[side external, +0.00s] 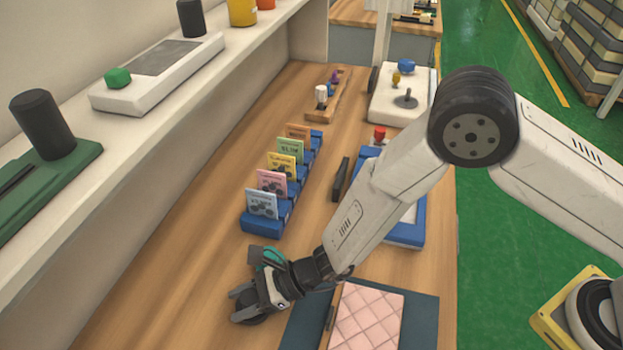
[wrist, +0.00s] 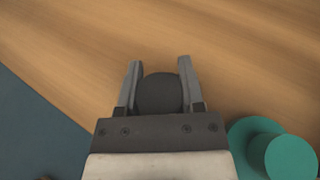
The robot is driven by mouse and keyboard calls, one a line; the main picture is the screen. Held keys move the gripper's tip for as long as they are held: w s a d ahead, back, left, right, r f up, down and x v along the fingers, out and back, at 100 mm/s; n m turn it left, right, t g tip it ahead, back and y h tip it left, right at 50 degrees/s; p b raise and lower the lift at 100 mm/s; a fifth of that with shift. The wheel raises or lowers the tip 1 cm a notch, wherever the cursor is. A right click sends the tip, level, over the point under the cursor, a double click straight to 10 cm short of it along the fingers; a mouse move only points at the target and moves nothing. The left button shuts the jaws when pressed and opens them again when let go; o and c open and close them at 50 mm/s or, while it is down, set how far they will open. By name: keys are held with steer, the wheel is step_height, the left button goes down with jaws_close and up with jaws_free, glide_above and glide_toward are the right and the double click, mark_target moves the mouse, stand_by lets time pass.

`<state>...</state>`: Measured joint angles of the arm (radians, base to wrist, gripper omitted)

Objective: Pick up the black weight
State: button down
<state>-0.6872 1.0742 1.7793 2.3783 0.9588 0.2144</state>
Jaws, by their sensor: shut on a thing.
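My gripper (side external: 249,302) is low over the wooden table, to the left of the pink quilted mattress. In the wrist view my gripper (wrist: 158,66) has its two grey fingers on either side of the black weight (wrist: 160,93), a dark round piece, and is shut on it. The side view shows the weight (side external: 251,319) only partly, as a dark shape among the fingers. I cannot tell whether it still touches the table.
A teal round piece (wrist: 283,152) stands close beside my gripper, also in the side view (side external: 270,258). The pink mattress (side external: 366,318) lies on a dark blue-grey mat (side external: 420,325). A blue rack (side external: 262,226) of cards stands behind. The table's left front is bare.

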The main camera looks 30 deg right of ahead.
steer(key=shift+r, duration=0.2)
steer(key=shift+r, duration=0.65)
steer(key=s+d+r, duration=0.9)
steer(key=s+r, duration=0.1)
steer(key=r, duration=0.1)
steer(key=shift+s+d+r, duration=0.15)
steer(key=shift+r, duration=0.05)
stand_by(0.5)
